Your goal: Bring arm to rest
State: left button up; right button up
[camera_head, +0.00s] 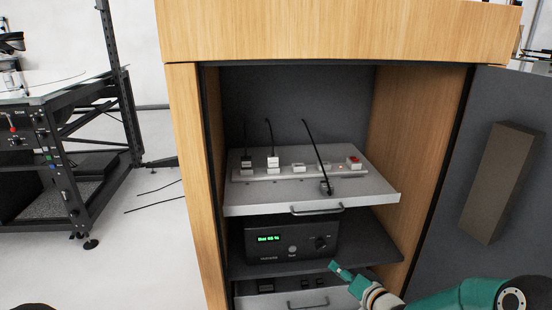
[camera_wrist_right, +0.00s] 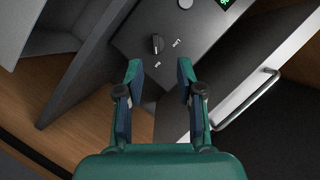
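My right arm comes in from the lower right in the head view. Its teal right gripper (camera_head: 346,272) is in front of the lower part of the open cabinet, just below a black device (camera_head: 290,228) with a green display. In the right wrist view the right gripper (camera_wrist_right: 160,72) has its two fingers apart with nothing between them. The device's black knob (camera_wrist_right: 157,44) lies ahead of the fingertips there, and it also shows in the head view (camera_head: 321,242). My left gripper is not in view.
A wooden cabinet (camera_head: 182,150) surrounds the shelves, with its grey door (camera_head: 455,215) open at the right. A pulled-out grey shelf (camera_head: 300,200) holds a power strip (camera_head: 290,170) with plugs. A lower drawer handle (camera_head: 308,304) is near the gripper. A black workbench (camera_head: 75,160) stands at left.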

jog(key=s+a+f+g+p, duration=0.2)
jog(key=s+a+f+g, duration=0.55)
jog(key=s+f, duration=0.65)
jog(key=s+a+f+n+g+h, duration=0.1)
jog(key=s+a+f+g, duration=0.15)
jog(key=s, duration=0.75)
jog(key=s+a+f+n+g, duration=0.1)
jog(key=s+f+n+g, duration=0.15)
jog(key=s, duration=0.75)
notch_tip(320, 180, up, 37)
jog(key=p, duration=3.7)
jog(key=shift+d+g+p, duration=0.15)
jog(key=shift+g+p, duration=0.25)
jog(key=shift+g, duration=0.05)
jog(key=shift+w, duration=0.1)
